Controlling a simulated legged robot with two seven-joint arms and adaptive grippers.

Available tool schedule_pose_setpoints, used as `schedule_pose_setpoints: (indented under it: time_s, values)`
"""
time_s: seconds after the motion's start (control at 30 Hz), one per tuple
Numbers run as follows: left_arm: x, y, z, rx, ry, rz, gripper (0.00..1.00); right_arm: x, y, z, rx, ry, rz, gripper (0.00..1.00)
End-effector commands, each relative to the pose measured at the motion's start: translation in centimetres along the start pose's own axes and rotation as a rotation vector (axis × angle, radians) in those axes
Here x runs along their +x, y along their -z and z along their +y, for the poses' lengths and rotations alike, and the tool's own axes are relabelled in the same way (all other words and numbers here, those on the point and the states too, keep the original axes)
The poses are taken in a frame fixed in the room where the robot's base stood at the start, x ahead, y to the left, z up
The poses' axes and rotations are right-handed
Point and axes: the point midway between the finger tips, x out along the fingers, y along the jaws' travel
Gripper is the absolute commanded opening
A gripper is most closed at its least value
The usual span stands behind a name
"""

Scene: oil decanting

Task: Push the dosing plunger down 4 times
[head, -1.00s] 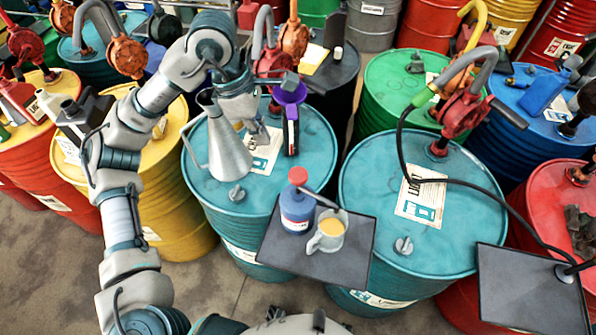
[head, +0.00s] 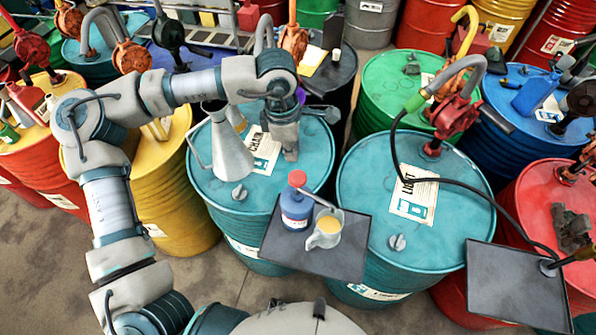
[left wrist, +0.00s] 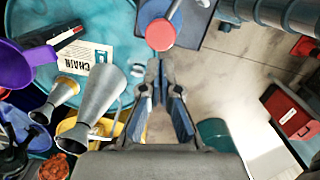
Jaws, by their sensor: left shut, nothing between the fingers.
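The dosing plunger is the red cap (head: 297,178) on top of a blue bottle (head: 297,209), with a grey spout reaching over a jug (head: 325,232) that holds yellow liquid. The bottle stands upright on a dark tray (head: 285,245). In the left wrist view the red plunger cap (left wrist: 160,35) shows from above, just beyond the fingertips. My left gripper (head: 290,157) points down, behind and above the bottle in the head view. Its fingers (left wrist: 159,78) are shut and empty, and appear apart from the cap. My right gripper is not in view.
A metal funnel can (head: 230,150) stands on the teal drum (head: 210,182) left of my gripper. Another teal drum (head: 455,225) with a red pump (head: 452,115) and black hose is on the right. A second dark tray (head: 515,290) sits at the lower right.

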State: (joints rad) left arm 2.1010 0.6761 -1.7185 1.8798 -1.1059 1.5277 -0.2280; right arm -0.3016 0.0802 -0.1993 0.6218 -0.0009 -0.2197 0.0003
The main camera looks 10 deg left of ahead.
Motion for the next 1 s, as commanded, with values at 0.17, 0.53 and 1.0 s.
schedule_pose_setpoints:
  time_s: [0.17,0.53,1.0]
  values:
    - [0.1,0.0,0.0,-0.001,0.0,0.001,0.0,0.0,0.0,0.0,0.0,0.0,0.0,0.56]
    - [1.7,0.1,0.0,-0.001,0.0,0.001,0.0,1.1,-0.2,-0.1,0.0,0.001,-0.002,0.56]
    - [6.7,0.1,0.0,-0.002,0.0,0.001,0.0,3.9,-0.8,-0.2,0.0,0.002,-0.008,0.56]
